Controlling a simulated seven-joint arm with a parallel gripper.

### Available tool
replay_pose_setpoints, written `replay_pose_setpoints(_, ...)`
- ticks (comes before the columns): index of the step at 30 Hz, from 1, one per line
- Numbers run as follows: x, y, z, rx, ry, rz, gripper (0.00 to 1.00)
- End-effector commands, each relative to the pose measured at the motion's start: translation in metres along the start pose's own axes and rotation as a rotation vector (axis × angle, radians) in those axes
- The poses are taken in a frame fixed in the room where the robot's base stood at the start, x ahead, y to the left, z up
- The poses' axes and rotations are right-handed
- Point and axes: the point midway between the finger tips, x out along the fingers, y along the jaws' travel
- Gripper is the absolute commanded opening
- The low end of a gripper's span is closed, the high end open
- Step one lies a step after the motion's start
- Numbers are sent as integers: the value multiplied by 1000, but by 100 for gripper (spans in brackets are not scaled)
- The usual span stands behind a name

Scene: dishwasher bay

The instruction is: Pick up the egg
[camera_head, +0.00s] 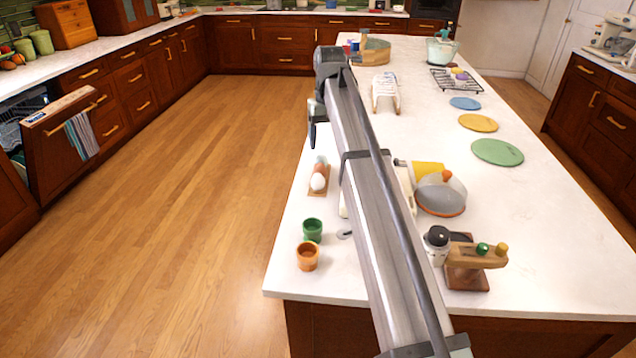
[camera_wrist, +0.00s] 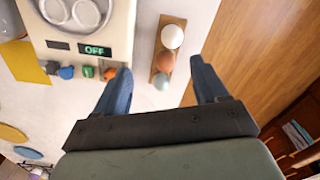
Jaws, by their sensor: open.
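Three eggs sit in a row on a small wooden holder (camera_head: 317,191) near the island's left edge. The white egg (camera_head: 318,182) is nearest in the head view, the brown egg (camera_head: 320,169) is behind it, and a grey-blue egg (camera_head: 321,160) is at the back. In the wrist view the white egg (camera_wrist: 172,36), brown egg (camera_wrist: 165,62) and grey-blue egg (camera_wrist: 161,82) line up between the blue fingers. My gripper (camera_wrist: 162,88) is open and empty, with the grey-blue egg closest to it. In the head view my arm partly hides the gripper.
A white appliance (camera_wrist: 118,22) with an "OFF" display and coloured knobs stands close beside the egg holder. Green (camera_head: 312,230) and orange (camera_head: 307,256) cups stand at the near edge. A grey-lidded pan (camera_head: 440,196) is right of my arm. The floor drops away left of the island.

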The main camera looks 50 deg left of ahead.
Motion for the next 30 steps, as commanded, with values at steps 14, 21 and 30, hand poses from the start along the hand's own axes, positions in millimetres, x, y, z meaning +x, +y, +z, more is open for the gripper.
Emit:
replay_pose_setpoints(14,28,-25,0,-32,-15,2,72)
replay_pose_setpoints(21,68,-24,0,-32,-14,2,72)
replay_pose_setpoints(30,88,-24,-1,-32,-12,2,72)
